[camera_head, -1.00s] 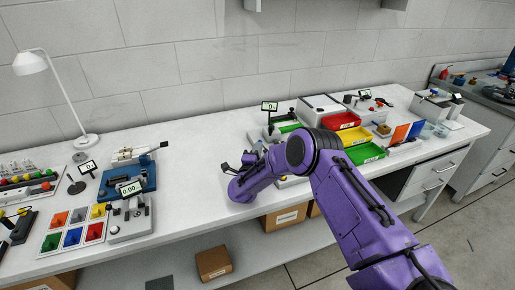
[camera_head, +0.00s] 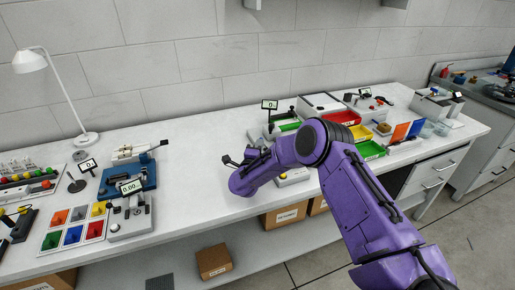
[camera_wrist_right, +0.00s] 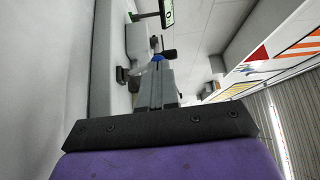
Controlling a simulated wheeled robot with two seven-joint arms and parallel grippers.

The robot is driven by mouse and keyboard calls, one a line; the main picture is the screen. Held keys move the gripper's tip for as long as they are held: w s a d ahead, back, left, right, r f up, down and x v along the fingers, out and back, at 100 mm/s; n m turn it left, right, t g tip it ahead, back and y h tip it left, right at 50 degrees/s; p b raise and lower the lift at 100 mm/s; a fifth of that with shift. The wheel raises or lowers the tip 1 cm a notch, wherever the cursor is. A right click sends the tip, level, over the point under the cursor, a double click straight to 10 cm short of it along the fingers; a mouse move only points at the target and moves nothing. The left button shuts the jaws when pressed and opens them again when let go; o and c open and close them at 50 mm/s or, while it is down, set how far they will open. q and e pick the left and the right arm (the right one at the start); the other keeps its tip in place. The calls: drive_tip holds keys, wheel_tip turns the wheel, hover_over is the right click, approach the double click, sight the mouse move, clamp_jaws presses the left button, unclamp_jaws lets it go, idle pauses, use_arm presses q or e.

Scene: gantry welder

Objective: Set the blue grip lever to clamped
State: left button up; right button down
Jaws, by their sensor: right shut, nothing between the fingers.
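My right gripper (camera_wrist_right: 157,75) shows in the wrist view with its grey fingers shut and nothing between them. A small blue part (camera_wrist_right: 157,58), which may be the blue grip lever, shows just beyond the fingertips; I cannot tell whether they touch. A dark piece (camera_wrist_right: 169,53) sits beside it, near a pale fixture (camera_wrist_right: 138,42). In the head view my purple right arm reaches over the middle of the bench and hides most of this spot, so the lever's position cannot be read. My left gripper is not in view.
On the bench (camera_head: 190,150), a blue device (camera_head: 140,178) and a readout device (camera_head: 130,218) stand left of my arm. A small display (camera_head: 270,104) stands behind it. Green, yellow and red bins (camera_head: 340,117) are to the right. Bare bench lies left of my wrist.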

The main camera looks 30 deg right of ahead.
drive_tip(key=d+m+y, duration=0.1)
drive_tip(key=d+r+m+g+y+b, duration=0.1)
drive_tip(key=m, duration=0.1)
drive_tip(key=s+d+m+y, duration=0.1)
drive_tip(key=m, duration=0.1)
drive_tip(key=shift+d+r+g+y+b, duration=0.25)
drive_tip(key=shift+d+g+y+b, duration=0.05)
drive_tip(key=shift+d+y+b, duration=0.1)
drive_tip(key=shift+w+a+r+p, duration=0.1)
drive_tip(key=shift+r+p, duration=0.15)
drive_tip(key=shift+p, duration=0.05)
drive_tip(key=shift+r+p, duration=0.4)
drive_tip(key=shift+r, duration=0.25)
drive_tip(key=shift+a+r, duration=0.1)
drive_tip(key=shift+a, duration=0.1)
drive_tip(key=d+r+b+v, duration=0.1)
drive_tip(key=v, duration=1)
drive_tip(key=s+d+r+b+v, duration=0.1)
drive_tip(key=r+v, duration=0.1)
drive_tip(key=v, duration=1)
